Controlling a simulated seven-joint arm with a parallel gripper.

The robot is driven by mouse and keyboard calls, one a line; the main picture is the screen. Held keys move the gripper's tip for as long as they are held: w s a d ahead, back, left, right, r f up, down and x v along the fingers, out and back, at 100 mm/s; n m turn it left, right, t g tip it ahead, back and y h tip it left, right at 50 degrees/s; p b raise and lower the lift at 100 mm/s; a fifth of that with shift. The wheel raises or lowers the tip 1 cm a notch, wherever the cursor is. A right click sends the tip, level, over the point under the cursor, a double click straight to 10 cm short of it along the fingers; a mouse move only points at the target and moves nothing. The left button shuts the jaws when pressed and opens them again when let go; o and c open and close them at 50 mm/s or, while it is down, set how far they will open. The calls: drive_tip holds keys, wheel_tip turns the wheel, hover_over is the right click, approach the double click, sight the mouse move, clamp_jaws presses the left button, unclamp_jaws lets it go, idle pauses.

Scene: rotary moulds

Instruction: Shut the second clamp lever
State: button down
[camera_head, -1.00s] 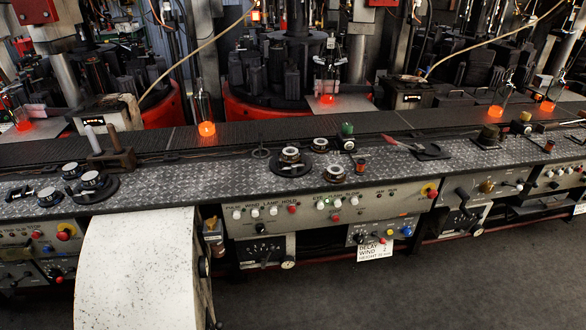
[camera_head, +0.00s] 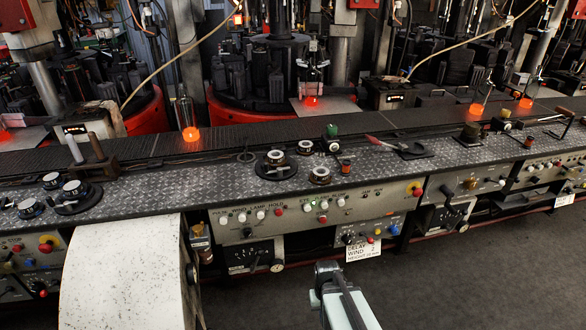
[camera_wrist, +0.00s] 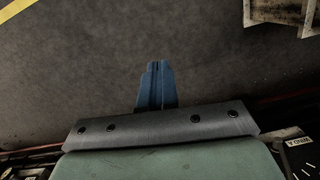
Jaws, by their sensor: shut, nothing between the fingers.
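A lever with a red handle (camera_head: 377,143) lies low across the deck, right of centre in the head view, beside a black base plate (camera_head: 412,152). It looks like a clamp lever, but I cannot tell whether it is open or shut. Another bent lever with a brown bar (camera_head: 562,114) stands at the far right; its state is also unclear. My gripper shows in the wrist view with its blue fingers (camera_wrist: 155,68) together and empty, over bare dark floor. It is well away from both levers. Part of my arm shows at the bottom of the head view.
The patterned metal deck (camera_head: 225,184) carries several dials and knobs. A control panel (camera_head: 300,212) with buttons fronts it. A white curved chute (camera_head: 120,275) stands at left. Glowing glass pieces (camera_head: 190,134) stand on the dark conveyor behind. The floor (camera_head: 470,285) in front is clear.

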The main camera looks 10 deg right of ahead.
drive_tip(key=w+d+r+t, duration=0.3)
drive_tip(key=w+r, duration=0.6)
drive_tip(key=r, duration=0.4)
drive_tip(key=w+d+r+t, duration=0.2)
drive_tip(key=w+r, duration=0.6)
drive_tip(key=r, duration=0.4)
drive_tip(key=w+r+n+t+y, duration=0.1)
drive_tip(key=w+r+n+t, duration=0.1)
drive_tip(key=r, duration=0.8)
drive_tip(key=w+r+n+t+y, duration=0.1)
drive_tip(key=w+r+n, duration=0.15)
drive_tip(key=r, duration=0.75)
drive_tip(key=a+r+n+y, duration=0.2)
drive_tip(key=a+n, duration=0.3)
drive_tip(key=n, duration=0.9)
drive_tip(key=shift+g, duration=0.3)
drive_tip(key=x, duration=0.3)
drive_tip(key=w+x, duration=0.1)
drive_tip(key=x, duration=0.3)
drive_tip(key=r+x, duration=0.1)
drive_tip(key=x, duration=0.2)
drive_tip(key=shift+w+a+f, duration=0.1)
drive_tip(key=shift+w+f, duration=0.25)
drive_tip(key=shift+w, duration=0.95)
